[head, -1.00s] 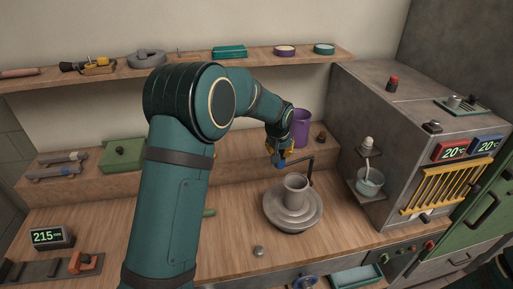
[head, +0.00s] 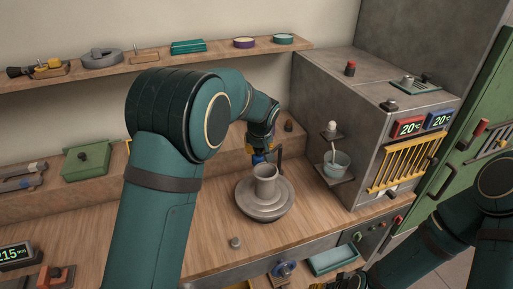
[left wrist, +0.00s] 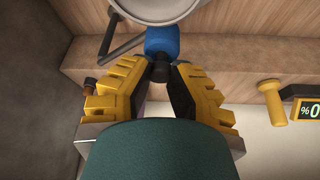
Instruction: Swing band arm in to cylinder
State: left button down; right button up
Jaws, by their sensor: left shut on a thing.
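A grey clay cylinder (head: 265,180) stands upright on the round grey wheel head (head: 264,208). A dark band arm (head: 281,155) stands behind it; its blue grip (head: 257,158) is just behind the cylinder's rim. My left gripper (head: 259,149) is shut on the blue grip. In the left wrist view, the yellow fingers (left wrist: 160,68) close at the blue grip (left wrist: 162,42), the dark arm (left wrist: 118,45) runs off to its left, and the cylinder's pale rim (left wrist: 155,12) is close by at the top. My right arm shows at lower right in the head view; its finger state is unclear.
A grey kiln box (head: 365,120) with gold bars stands right of the wheel. A glass cup (head: 337,163) sits on a small shelf at its side. A small grey knob (head: 235,242) is on the bench front. A green box (head: 86,160) sits on the back ledge.

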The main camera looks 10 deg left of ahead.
pick_arm(q)
jog(key=shift+f, duration=0.15)
jog(key=c, duration=0.7)
grip_release()
jog(key=shift+w, duration=0.1)
jog(key=shift+c, duration=0.2)
jog(key=shift+r, duration=0.2)
jog(key=v, duration=1.1)
jog(key=shift+s+r, duration=0.25)
jog(key=shift+r, duration=0.05)
jog(key=shift+d, duration=0.1)
